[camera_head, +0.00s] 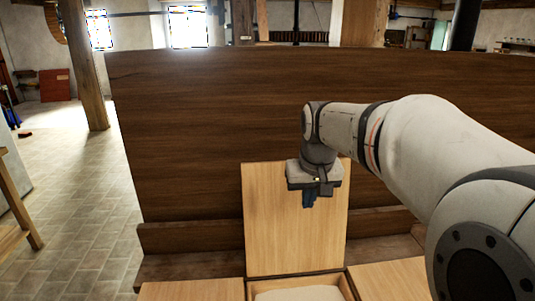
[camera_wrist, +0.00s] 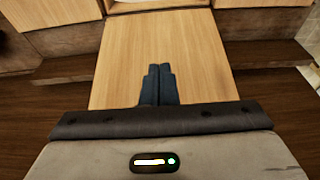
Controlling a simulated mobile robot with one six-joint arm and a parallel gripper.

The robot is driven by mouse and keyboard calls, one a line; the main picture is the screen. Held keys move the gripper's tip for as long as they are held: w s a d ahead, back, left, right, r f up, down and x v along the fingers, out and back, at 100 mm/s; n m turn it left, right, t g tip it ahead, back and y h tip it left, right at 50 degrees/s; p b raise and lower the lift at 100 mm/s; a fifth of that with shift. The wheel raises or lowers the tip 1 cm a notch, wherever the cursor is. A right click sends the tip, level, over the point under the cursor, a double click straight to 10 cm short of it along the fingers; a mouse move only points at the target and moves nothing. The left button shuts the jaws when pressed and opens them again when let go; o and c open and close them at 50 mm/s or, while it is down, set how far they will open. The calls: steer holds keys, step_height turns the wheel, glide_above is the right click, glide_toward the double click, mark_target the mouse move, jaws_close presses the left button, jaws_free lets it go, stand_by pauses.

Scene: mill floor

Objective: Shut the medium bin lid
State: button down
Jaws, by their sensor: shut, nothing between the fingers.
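The raised bin lid (camera_head: 290,240) is a light wood panel standing upright in the middle, near the dark wood board behind it. Below it is the open bin (camera_head: 300,293), with something pale inside, cut off by the bottom edge. My gripper (camera_head: 309,200) is in front of the lid's upper part, fingers pointing down. In the wrist view the lid (camera_wrist: 205,45) stretches beyond my gripper (camera_wrist: 159,70), whose dark fingers are together with nothing between them. I cannot tell whether the fingers touch the lid.
Shut light wood lids lie on the left (camera_head: 190,291) and right (camera_head: 390,280) of the open bin. A tall dark wood board (camera_head: 180,130) stands behind, with a low ledge (camera_head: 190,235) at its foot. Open tiled floor (camera_head: 80,200) lies to the left.

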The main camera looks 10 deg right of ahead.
steer(key=w+r+p, duration=0.1)
steer(key=w+r, duration=0.3)
steer(key=w, duration=0.5)
steer(key=w+r+p, duration=0.2)
steer(key=w+r, duration=0.2)
steer(key=w, duration=0.5)
steer(key=x, duration=1)
steer(key=shift+w+d+t+p, duration=0.3)
steer(key=shift+t+p, duration=0.05)
steer(key=shift+t, duration=0.05)
steer(key=shift+s, duration=0.1)
